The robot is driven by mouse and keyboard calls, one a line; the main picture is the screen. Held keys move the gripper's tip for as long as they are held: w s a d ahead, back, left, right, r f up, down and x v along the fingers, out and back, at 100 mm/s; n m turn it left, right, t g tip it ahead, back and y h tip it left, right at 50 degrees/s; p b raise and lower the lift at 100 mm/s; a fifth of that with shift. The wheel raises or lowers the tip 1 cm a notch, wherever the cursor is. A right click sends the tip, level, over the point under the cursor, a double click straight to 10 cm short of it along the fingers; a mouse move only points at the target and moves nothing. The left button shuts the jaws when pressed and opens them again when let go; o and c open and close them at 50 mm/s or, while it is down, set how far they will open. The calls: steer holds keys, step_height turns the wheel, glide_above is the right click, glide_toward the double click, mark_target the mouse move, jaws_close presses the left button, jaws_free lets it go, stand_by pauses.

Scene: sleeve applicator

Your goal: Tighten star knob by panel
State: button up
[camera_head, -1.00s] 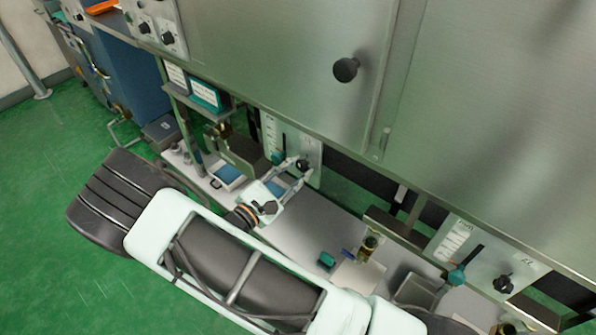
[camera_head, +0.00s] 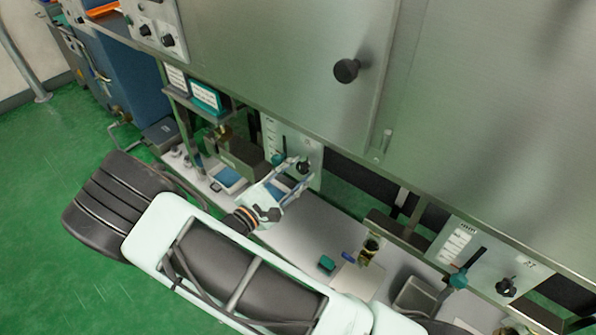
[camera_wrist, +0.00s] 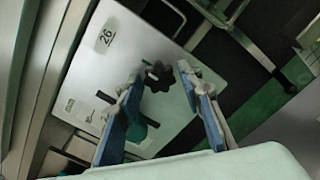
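A black star knob (camera_wrist: 158,76) sits on a pale panel marked 26 (camera_wrist: 110,68) in the wrist view. In the head view the knob (camera_head: 303,167) is on the panel (camera_head: 315,153) below the steel cabinet. My gripper (camera_wrist: 160,80) is open, with blue-padded fingers on either side of the knob. I see a gap at each side of the knob and cannot tell its depth between the fingertips. In the head view my gripper (camera_head: 296,172) is at the panel front. A teal lever handle (camera_wrist: 143,126) is partly hidden behind the left finger.
A second panel with its own star knob (camera_head: 505,287) and teal lever (camera_head: 457,278) is at the lower right. The steel cabinet (camera_head: 290,70) overhangs the panels.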

steer(key=shift+o, duration=0.7)
steer(key=v, duration=1.2)
